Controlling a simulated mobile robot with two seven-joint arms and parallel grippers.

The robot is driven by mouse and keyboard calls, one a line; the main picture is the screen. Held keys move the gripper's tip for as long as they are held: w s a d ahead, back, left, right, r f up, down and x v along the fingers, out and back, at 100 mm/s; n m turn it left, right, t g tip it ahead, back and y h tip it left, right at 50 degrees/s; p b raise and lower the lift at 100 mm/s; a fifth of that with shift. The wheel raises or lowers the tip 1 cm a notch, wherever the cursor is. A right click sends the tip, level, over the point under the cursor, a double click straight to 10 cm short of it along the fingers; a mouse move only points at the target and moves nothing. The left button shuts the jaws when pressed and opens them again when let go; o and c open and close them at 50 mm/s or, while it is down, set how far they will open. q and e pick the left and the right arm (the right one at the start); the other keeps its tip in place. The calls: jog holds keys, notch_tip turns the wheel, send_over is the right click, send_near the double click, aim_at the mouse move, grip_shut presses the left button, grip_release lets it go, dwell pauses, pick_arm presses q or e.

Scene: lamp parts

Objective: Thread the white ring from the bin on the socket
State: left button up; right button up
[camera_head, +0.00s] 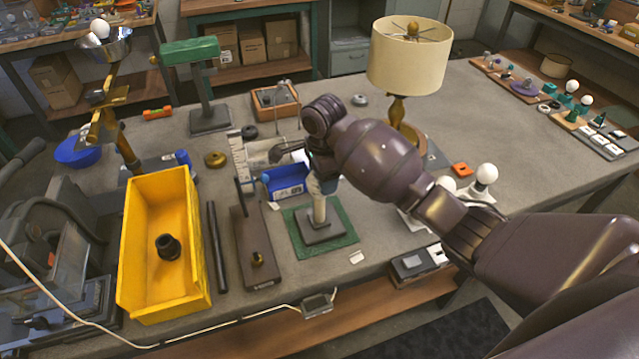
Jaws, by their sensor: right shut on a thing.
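My right gripper (320,178) points down over a small stand with a pale upright post (319,208) and a dark base (320,229). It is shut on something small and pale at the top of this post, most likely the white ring. My own fingers and wrist hide most of it, and I cannot tell whether it is around the socket or just above it. The yellow bin (203,235) at the left holds one black threaded part (168,247); no white ring shows in it. My left gripper is not in view.
The stand is on a green mat (346,226). A blue bin (287,182) is close behind it to the left. A shaded lamp (408,60) stands behind my arm. A dark wooden block (255,245) and a black rod (217,245) lie left of the mat.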

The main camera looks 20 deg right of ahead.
jog(key=shift+s+f, duration=0.15)
jog(key=shift+f, duration=0.15)
jog(key=shift+m, duration=0.7)
jog(key=o, duration=1.1)
jog(key=shift+r, duration=0.1)
jog(key=shift+r, duration=0.1)
notch_tip(320, 180, up, 11)
jog(key=shift+f, duration=0.2)
